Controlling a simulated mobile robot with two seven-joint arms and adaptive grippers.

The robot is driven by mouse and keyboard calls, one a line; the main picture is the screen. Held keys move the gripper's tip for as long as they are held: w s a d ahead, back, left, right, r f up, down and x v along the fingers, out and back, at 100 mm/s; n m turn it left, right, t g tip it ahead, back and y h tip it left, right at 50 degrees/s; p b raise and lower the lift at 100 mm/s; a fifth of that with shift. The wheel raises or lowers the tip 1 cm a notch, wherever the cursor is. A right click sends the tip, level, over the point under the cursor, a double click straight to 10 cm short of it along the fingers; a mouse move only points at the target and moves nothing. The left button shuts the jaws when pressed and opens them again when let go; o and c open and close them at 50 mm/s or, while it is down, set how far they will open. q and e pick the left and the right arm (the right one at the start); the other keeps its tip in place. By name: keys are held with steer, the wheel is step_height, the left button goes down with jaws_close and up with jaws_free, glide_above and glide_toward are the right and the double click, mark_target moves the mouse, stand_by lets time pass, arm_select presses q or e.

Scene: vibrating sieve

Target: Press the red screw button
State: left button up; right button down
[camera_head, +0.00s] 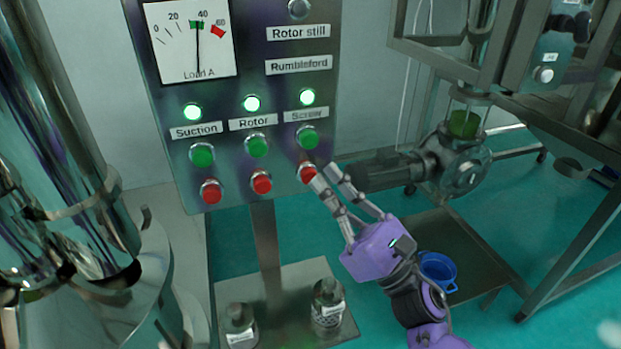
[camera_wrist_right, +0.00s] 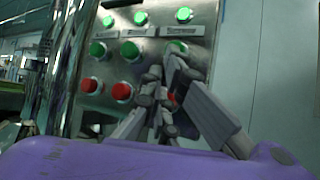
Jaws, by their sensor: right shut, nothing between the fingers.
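The red screw button (camera_head: 306,172) is the rightmost red button on the control panel, below the green screw button (camera_head: 307,137) and the "Screw" label (camera_head: 306,115). My right gripper (camera_head: 326,175) is shut and empty, its fingertips at the right edge of the red screw button in the head view. I cannot tell whether they touch it. In the right wrist view the gripper's fingers (camera_wrist_right: 168,72) cover most of that button, and only a little red (camera_wrist_right: 173,98) shows between them. My left gripper is not in view.
Red buttons for suction (camera_head: 211,192) and rotor (camera_head: 261,183) sit to the left. Green lamps are lit above all three labels. The load gauge (camera_head: 190,40) reads near 40. A motor (camera_head: 385,170) and metal frame stand to the right, a steel column (camera_head: 50,150) to the left.

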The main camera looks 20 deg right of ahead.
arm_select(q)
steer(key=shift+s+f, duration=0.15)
arm_select(e)
steer(key=shift+w, duration=0.25)
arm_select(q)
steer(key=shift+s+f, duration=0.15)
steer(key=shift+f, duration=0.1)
arm_select(e)
steer(key=shift+w, duration=0.5)
stand_by(0.6)
arm_select(q)
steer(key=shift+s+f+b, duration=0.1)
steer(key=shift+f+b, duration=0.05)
steer(key=shift+b, duration=0.15)
arm_select(e)
steer(key=shift+s, duration=0.95)
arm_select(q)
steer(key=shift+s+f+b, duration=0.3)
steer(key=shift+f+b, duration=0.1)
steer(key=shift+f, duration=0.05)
arm_select(e)
steer(key=shift+s+d, duration=0.1)
steer(key=shift+s, duration=2.4)
